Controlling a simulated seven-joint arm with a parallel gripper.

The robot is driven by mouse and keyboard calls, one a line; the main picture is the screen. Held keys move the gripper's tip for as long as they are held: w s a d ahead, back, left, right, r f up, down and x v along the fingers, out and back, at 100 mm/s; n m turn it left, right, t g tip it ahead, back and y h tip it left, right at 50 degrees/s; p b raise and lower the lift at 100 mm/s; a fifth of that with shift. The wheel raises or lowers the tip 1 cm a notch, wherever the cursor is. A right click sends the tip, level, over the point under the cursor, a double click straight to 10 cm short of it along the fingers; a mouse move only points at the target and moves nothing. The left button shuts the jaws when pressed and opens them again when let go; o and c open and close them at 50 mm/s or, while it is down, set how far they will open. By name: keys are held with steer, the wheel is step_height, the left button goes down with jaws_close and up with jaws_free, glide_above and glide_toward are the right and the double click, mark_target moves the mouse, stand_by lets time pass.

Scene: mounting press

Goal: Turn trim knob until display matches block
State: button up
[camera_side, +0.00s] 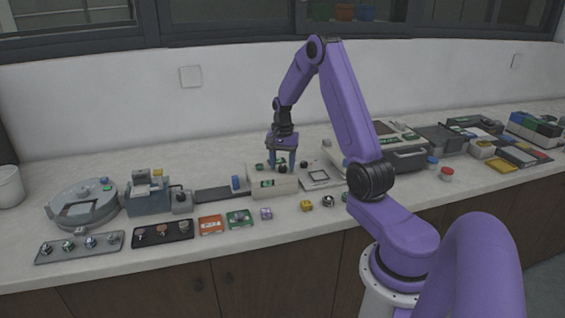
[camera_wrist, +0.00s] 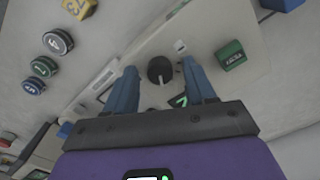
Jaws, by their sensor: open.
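In the wrist view a black round knob (camera_wrist: 159,69) with a pale pointer line sits on a light panel (camera_wrist: 215,28). My gripper (camera_wrist: 159,66) is open, with one blue finger on each side of the knob; whether either finger touches it I cannot tell. A small dark patch with a green figure like a 7 (camera_wrist: 179,101) shows near the right finger, partly hidden. A green block (camera_wrist: 231,55) with pale marks stands on the panel to the right. In the side view my gripper (camera_side: 282,164) is down at the light box (camera_side: 286,187), whose front has a small green-lit display (camera_side: 267,184).
Yellow (camera_side: 306,205) and pale purple (camera_side: 266,214) blocks lie in front of the box. Round labelled tokens (camera_wrist: 58,42) lie left in the wrist view. A round grey machine (camera_side: 83,206) stands far left.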

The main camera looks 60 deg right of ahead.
mark_target(282, 166)
steer(key=shift+r, duration=0.1)
step_height(282, 166, up, 17)
stand_by(0.5)
steer(key=shift+r, duration=0.1)
steer(key=s+a+f+n, duration=0.15)
steer(key=a+n, duration=0.45)
steer(key=a, duration=0.7)
steer(key=s+a+n, duration=0.2)
steer(key=a+n, duration=0.5)
steer(key=a, duration=0.5)
steer(key=s+a+f+n, duration=0.2)
steer(key=s+a+n, duration=0.2)
steer(key=s+n, duration=0.3)
steer(key=s+a+f+n, duration=0.2)
steer(key=s+a+n, duration=0.3)
steer(key=s, duration=1)
steer(key=n, duration=0.2)
steer(key=shift+s+a+f+n, duration=0.15)
steer(key=shift+s+f+n, duration=0.15)
steer(key=shift+f, duration=0.1)
